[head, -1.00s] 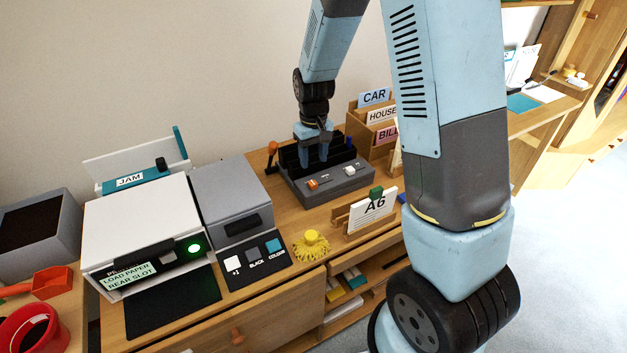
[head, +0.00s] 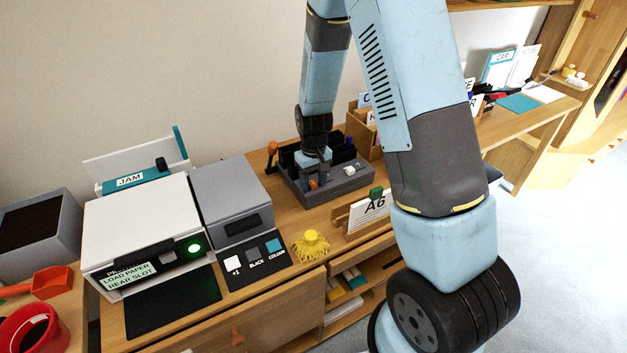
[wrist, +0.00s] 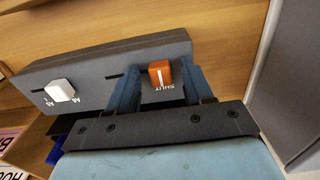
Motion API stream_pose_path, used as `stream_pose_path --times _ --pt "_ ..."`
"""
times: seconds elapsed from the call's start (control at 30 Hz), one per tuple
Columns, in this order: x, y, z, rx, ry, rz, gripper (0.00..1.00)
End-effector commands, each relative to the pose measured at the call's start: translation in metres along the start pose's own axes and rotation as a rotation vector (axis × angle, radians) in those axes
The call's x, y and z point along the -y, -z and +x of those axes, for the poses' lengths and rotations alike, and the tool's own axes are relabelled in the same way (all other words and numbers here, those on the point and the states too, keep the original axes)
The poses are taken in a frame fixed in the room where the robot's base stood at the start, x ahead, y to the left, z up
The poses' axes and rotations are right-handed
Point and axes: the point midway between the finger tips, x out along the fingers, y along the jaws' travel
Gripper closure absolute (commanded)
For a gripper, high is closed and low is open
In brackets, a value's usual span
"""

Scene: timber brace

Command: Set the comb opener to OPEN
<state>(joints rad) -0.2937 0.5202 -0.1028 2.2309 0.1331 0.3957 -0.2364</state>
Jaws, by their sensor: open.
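The comb opener is a dark grey box (head: 335,190) on the wooden desk in the head view; its front panel (wrist: 105,75) fills the upper middle of the wrist view. An orange slider knob (wrist: 160,73) stands on it beside the printed word SHUT. A white knob (wrist: 60,90) sits farther left near A4/A5 markings. My gripper (wrist: 161,80) is open, with one blue finger on each side of the orange knob; I cannot tell whether either finger touches it. In the head view my gripper (head: 314,172) is low over the box and partly hides the orange knob.
An orange-handled lever (head: 271,153) stands at the box's left end. A grey machine (head: 230,190) and white printer (head: 140,220) stand left.

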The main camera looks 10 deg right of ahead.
Motion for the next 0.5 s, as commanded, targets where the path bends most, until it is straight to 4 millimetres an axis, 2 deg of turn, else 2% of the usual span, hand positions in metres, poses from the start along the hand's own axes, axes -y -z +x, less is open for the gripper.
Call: stream_pose_path --times 0.07,0.5 --pt "-0.0001 0.0000 -0.0001 0.000 0.000 0.000 0.53" --pt "-0.0001 0.0000 -0.0002 0.000 0.000 0.000 0.95"
